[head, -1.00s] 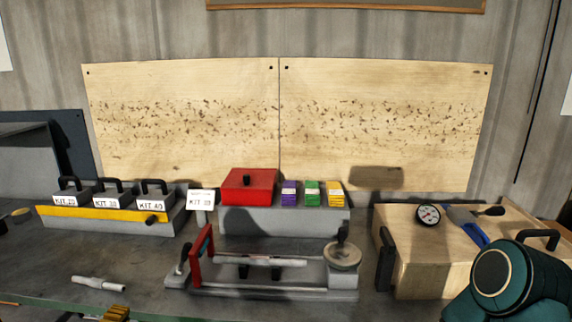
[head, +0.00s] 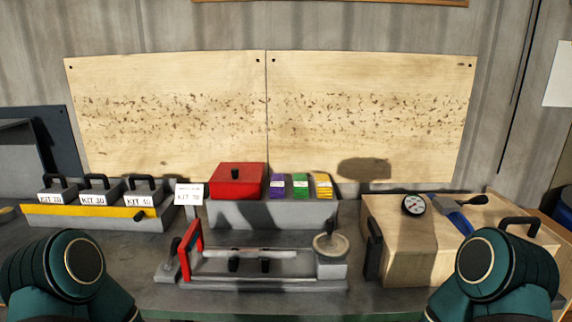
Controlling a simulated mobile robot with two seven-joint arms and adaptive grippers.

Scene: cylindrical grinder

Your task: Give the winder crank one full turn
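The winder (head: 262,285) is a long grey fixture on the bench, with a red frame (head: 190,248) at its left end. At its right end sits a round pale wheel (head: 331,245) with a dark upright knob (head: 329,228), which looks like the crank. A pale bar runs along the fixture between the ends. Dark teal links of my two arms show in the lower left and lower right corners. Both grippers are out of view, and nothing visible touches the wheel or knob.
Behind the fixture, a grey stand (head: 265,214) holds a red box (head: 238,181) and small coloured packs. A yellow-fronted rack (head: 98,216) with handled kits stands left. A wooden box (head: 410,262) with a dial gauge (head: 413,205) and a blue tool stands right of the wheel.

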